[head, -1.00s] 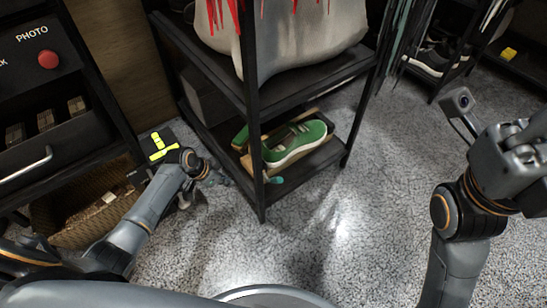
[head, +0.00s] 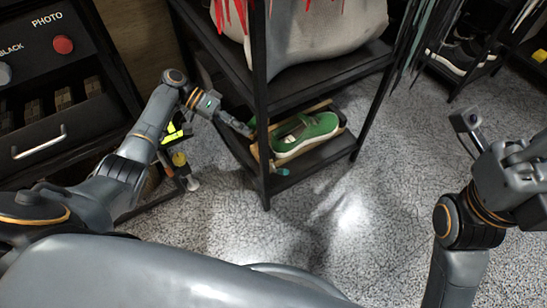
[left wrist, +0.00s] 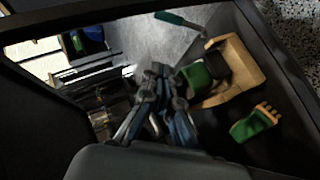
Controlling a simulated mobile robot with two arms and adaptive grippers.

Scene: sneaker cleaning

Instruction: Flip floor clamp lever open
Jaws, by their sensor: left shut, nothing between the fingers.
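A green sneaker (head: 306,134) with a white sole lies by a tan wooden piece (head: 254,152) on the low shelf of a black rack. A small teal piece (head: 283,172) sticks out at the shelf's front edge. I cannot tell for sure which part is the clamp lever. My left gripper (head: 243,129) reaches in at the rack's left side, near the sneaker. In the left wrist view my left gripper (left wrist: 158,100) is shut and empty, beside green fabric (left wrist: 196,78) and a tan wooden block (left wrist: 235,72). My right gripper (head: 528,158) is at the right edge, its fingers unclear.
A black rack post (head: 261,110) stands in front of the shelf. A grey bag (head: 330,30) sits on the shelf above. A black drawer cabinet (head: 60,90) is at left. In the left wrist view a green-and-tan brush-like item (left wrist: 254,122) lies at right. The floor at centre is clear.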

